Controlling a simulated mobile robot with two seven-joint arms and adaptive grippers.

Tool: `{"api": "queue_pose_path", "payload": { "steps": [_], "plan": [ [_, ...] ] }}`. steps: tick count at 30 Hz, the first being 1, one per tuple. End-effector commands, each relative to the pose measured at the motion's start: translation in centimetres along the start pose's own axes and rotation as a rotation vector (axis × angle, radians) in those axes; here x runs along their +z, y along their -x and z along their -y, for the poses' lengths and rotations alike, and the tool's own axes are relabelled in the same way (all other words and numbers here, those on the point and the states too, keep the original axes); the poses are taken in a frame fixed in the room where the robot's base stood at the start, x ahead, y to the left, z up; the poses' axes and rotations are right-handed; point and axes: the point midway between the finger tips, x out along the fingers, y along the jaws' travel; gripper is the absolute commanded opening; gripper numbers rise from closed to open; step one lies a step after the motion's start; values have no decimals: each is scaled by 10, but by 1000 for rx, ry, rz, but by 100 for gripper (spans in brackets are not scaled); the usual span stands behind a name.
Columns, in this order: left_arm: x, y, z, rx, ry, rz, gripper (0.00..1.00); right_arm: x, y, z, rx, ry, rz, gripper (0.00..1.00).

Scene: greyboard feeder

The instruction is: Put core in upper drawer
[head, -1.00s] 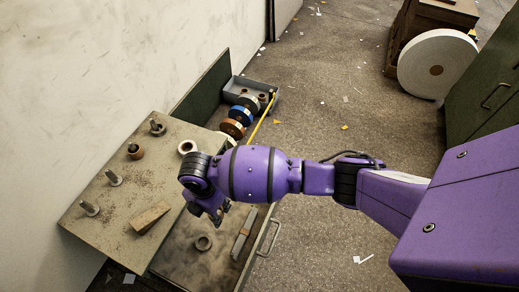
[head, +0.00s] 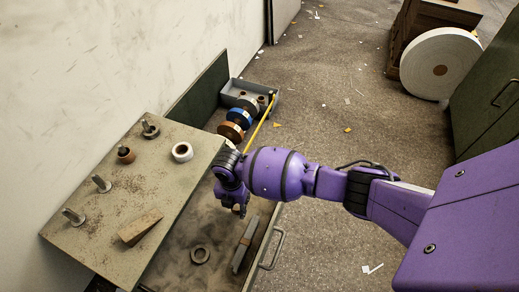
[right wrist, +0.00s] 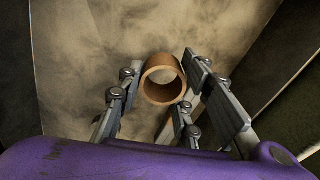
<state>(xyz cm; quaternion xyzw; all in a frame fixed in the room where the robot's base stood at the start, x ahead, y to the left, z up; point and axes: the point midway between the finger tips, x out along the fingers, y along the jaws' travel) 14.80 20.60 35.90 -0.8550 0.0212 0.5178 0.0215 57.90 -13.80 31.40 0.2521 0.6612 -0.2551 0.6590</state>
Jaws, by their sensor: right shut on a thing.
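My right gripper (head: 238,208) hangs over the open drawer (head: 180,268) of the cabinet, toward its far end. In the right wrist view the gripper (right wrist: 163,98) is shut on a brown cardboard core (right wrist: 163,80). The core's open end faces the camera, with the dusty drawer floor behind it. In the head view the held core is hidden by the gripper. I cannot tell how high it is above the floor. My left gripper is not in view.
The cabinet top (head: 90,215) carries pegs, a brown ring (head: 126,154), a white roll (head: 182,151) and a wooden wedge (head: 140,228). A grey tray (head: 262,90) and several rolls stand behind.

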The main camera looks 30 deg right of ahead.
Motion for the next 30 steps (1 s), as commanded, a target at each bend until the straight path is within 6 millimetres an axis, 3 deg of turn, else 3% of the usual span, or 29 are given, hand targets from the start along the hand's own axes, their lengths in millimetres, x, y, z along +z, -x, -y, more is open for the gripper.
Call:
{"api": "queue_pose_path", "payload": {
  "steps": [5, 11, 23, 24, 25, 30],
  "plan": [
    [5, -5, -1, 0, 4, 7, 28, 10, -9, -1, 3, -2, 3, 21],
    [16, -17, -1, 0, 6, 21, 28, 10, -39, -1, 3, 0, 2, 21],
    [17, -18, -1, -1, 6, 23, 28, 11, -42, -1, 4, 0, 4, 21],
    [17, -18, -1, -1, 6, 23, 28, 11, -42, -1, 4, 0, 4, 35],
    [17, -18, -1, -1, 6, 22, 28, 11, -42, -1, 4, 0, 4, 39],
    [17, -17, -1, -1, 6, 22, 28, 11, -42, -2, 5, 0, 4, 40]
  ]
}}
